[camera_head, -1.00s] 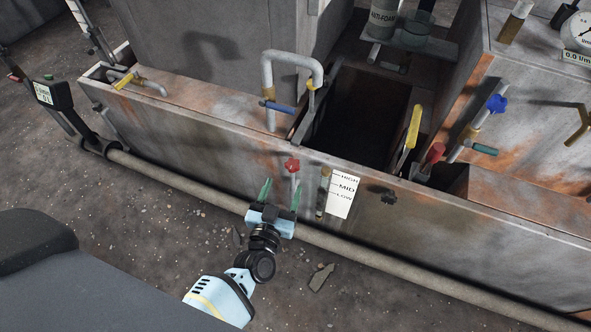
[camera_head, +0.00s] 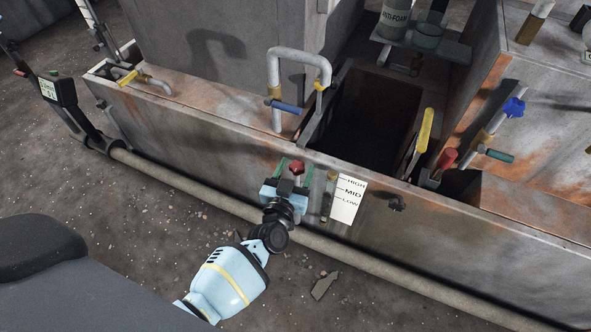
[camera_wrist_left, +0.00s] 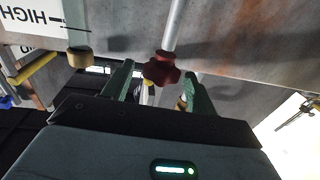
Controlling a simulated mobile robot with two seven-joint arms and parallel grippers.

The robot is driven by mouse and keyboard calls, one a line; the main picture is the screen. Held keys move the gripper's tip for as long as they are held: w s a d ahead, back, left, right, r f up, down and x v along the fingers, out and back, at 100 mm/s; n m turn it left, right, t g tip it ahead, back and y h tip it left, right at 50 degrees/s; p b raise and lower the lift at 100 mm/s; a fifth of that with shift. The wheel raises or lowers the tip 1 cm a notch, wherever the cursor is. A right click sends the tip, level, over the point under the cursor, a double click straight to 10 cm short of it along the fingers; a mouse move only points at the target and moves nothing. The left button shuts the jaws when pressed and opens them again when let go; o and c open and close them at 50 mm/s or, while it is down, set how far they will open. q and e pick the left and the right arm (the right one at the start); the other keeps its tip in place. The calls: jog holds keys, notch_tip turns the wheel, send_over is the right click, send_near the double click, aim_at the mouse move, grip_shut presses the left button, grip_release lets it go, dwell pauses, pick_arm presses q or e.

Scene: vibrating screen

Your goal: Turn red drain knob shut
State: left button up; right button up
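The red drain knob (camera_head: 297,167) sits on a thin pipe at the front wall of the tank, left of the level label. It also shows in the left wrist view (camera_wrist_left: 161,69), as a dark red lobed knob. My left gripper (camera_head: 289,171) is at the knob, with its green fingers apart. In the left wrist view the gripper fingers (camera_wrist_left: 158,84) stand on either side of the knob, with visible gaps, so it appears not gripped. My right gripper is not in view.
The white HIGH/MID/LOW label (camera_head: 347,199) and a sight tube (camera_head: 329,195) are just right of the knob. A long pipe (camera_head: 330,247) runs along the floor. Blue-handled (camera_head: 286,107) and yellow-handled (camera_head: 424,130) valves stand above on the tank.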

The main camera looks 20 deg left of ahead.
pick_arm(q)
jog(key=c, duration=0.7)
jog(key=shift+a+m+h, duration=0.2)
jog(key=shift+m+h, duration=0.3)
jog(key=shift+h, duration=0.3)
jog(key=shift+c, duration=0.2)
jog(key=shift+h, duration=0.3)
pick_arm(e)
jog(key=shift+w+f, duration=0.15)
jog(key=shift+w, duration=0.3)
pick_arm(q)
jog(key=shift+d, duration=0.1)
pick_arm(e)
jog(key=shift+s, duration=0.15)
pick_arm(q)
jog(key=o, duration=0.8)
jog(key=shift+o, duration=0.4)
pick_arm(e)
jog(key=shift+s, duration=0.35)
pick_arm(q)
jog(key=shift+s, duration=0.1)
